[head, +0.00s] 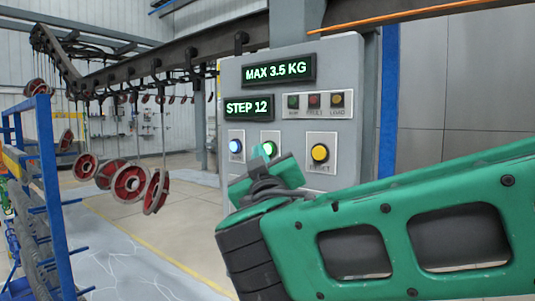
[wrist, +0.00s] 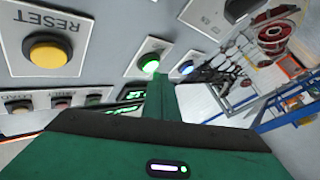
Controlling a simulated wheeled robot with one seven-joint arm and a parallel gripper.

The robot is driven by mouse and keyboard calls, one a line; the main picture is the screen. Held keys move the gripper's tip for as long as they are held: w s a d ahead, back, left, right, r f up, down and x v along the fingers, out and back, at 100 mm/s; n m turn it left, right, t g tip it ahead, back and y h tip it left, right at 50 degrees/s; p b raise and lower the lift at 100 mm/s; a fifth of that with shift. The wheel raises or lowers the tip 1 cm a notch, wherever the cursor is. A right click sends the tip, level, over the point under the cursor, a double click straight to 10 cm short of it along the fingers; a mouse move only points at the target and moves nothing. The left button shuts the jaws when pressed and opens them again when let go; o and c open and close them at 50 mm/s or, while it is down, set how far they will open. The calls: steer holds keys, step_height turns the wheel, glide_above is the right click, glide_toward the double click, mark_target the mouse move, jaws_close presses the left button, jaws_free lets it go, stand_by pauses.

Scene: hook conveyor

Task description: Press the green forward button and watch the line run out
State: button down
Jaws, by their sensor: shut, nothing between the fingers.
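The green forward button (head: 269,148) is lit on the grey control panel (head: 350,100), between a blue-white button (head: 236,146) and a yellow reset button (head: 320,153). My gripper (head: 261,156) is shut and empty, with its tip right at the green button and covering its lower part. In the wrist view the lit green button (wrist: 149,62) shows just beyond the shut fingertips (wrist: 158,80); I cannot tell whether they touch. The overhead hook line (head: 150,62) runs along the left, with several red wheels (head: 129,182) hanging from it.
Displays read MAX 3.5 KG (head: 279,70) and STEP 12 (head: 249,108). Three small lamps (head: 314,101) sit at the panel's upper right. A blue rack (head: 50,180) stands at the left. Floor (head: 150,240) between rack and panel is open.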

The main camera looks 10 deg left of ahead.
steer(key=shift+w+d, duration=0.1)
steer(key=shift+w, duration=0.05)
steer(key=shift+w, duration=0.1)
